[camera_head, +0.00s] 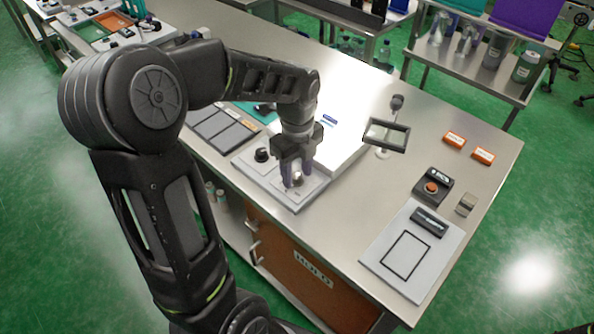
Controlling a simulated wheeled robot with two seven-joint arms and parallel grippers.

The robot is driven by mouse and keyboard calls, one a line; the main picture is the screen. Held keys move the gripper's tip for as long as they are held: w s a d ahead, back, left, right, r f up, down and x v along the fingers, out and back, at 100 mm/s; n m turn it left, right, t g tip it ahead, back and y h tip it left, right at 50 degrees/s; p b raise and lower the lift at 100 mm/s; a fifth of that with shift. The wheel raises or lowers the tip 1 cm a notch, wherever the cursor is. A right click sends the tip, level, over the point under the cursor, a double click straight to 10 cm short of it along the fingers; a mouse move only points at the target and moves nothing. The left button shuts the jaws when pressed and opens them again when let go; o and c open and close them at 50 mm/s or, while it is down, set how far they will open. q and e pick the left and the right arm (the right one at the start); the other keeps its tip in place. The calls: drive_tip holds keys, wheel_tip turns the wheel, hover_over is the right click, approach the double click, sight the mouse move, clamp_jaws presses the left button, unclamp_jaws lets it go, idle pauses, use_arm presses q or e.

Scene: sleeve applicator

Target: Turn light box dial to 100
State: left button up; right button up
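The light box (343,147) is a bright white panel with a pale grey control strip (277,190) along its near side. A black knob (262,155) stands on the left part of this strip. A second, small dial (297,179) sits further right on it, partly hidden by my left gripper. My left gripper (297,181) points down, with its dark purple fingers on either side of this dial. I cannot tell whether the fingers touch it. The dial's markings are too small to read. My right gripper is not in view.
A framed magnifier (386,135) stands right of the light box. A device with an orange button (431,188), a grey board with a black outline (412,252) and orange labels (454,139) lie further right. Dark trays (222,132) lie left of the light box.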

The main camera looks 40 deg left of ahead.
sight(297, 176)
use_arm(q)
drive_tip(key=shift+o, duration=0.2)
wheel_tip(297, 176, up, 8)
drive_tip(key=shift+f, duration=0.1)
idle(0.5)
drive_tip(key=shift+f, duration=0.1)
idle(0.3)
